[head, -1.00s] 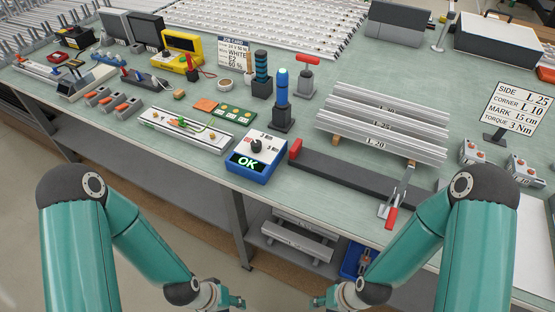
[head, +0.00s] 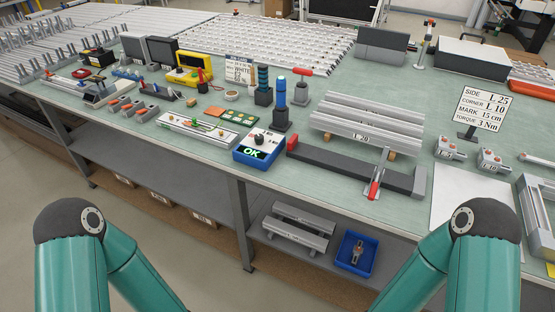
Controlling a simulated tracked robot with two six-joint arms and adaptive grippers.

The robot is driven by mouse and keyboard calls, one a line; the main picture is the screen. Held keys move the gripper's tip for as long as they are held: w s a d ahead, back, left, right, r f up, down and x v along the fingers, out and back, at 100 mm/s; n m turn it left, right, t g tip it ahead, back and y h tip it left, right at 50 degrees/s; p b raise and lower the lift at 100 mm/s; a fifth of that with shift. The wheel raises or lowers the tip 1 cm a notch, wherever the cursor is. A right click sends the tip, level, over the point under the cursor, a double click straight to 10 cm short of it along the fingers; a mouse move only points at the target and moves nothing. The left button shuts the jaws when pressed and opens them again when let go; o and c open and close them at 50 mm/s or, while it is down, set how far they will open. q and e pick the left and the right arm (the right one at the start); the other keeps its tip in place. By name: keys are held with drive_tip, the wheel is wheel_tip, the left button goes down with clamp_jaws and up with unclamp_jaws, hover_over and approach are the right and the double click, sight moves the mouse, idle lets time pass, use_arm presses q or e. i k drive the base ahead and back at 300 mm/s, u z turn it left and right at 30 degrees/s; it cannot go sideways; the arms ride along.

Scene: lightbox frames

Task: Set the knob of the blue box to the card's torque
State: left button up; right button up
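The blue box (head: 258,149) stands near the front edge of the bench, left of a long dark bar. Its top is light with a dark knob (head: 258,138), and its lit screen (head: 252,153) reads "OK" in green. The knob's exact pointing is too small to read. The card (head: 481,109) stands upright on a dark base at the right; it reads SIDE L 25, CORNER L 10, MARK 15 cm, TORQUE 3 Nm. My two arms show at the lower left and lower right, but both grippers are below the picture.
A dark bar (head: 345,166) with a red-handled clamp (head: 376,186) lies right of the box. Grey profiles (head: 366,122) lie behind it. Blue and black upright tools (head: 281,103) stand behind the box. A circuit board tray (head: 197,132) is at its left. A blue bin (head: 355,253) sits on the lower shelf.

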sight(258, 138)
drive_tip(key=u, duration=0.2)
drive_tip(key=i, duration=0.7)
drive_tip(key=z, duration=0.15)
drive_tip(key=k, duration=1.15)
drive_tip(key=u, duration=0.5)
drive_tip(key=i, duration=0.65)
drive_tip(key=u, duration=0.6)
drive_tip(key=i, duration=0.55)
drive_tip(key=z, duration=0.35)
